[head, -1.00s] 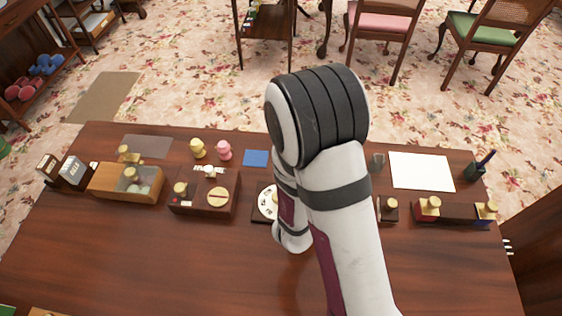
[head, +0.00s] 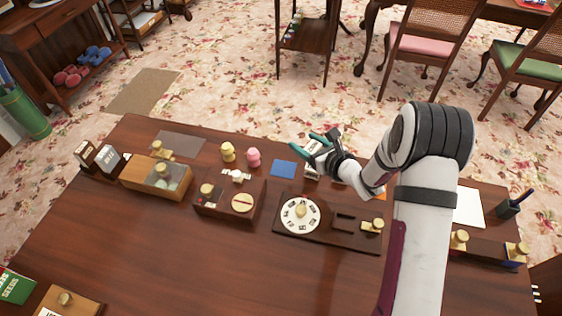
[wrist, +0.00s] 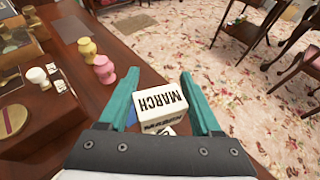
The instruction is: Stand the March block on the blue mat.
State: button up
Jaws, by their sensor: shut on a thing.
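The March block (wrist: 160,104) is white with black lettering, MARCH showing on one face. My gripper (wrist: 159,82) is shut on it, with the block between its teal fingers. In the head view my gripper (head: 308,146) is at the far side of the table, just right of and behind the blue mat (head: 283,168). The held block (head: 313,148) is partly hidden by the fingers there. The blue mat is flat and bare. In the wrist view only a sliver of blue shows beside the left finger. I cannot tell the block's height above the table.
A yellow (head: 228,152) and a pink piece (head: 253,158) stand left of the mat. A pale object (head: 311,171) sits below my gripper. The front table is mostly clear.

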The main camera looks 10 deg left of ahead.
send_over(279, 162)
notch_tip(279, 162, down, 5)
jog(key=shift+s+r, duration=0.1)
jog(key=shift+f, duration=1.95)
jog(key=o, duration=1)
jog(key=shift+f, duration=0.1)
jog(key=shift+o, duration=0.2)
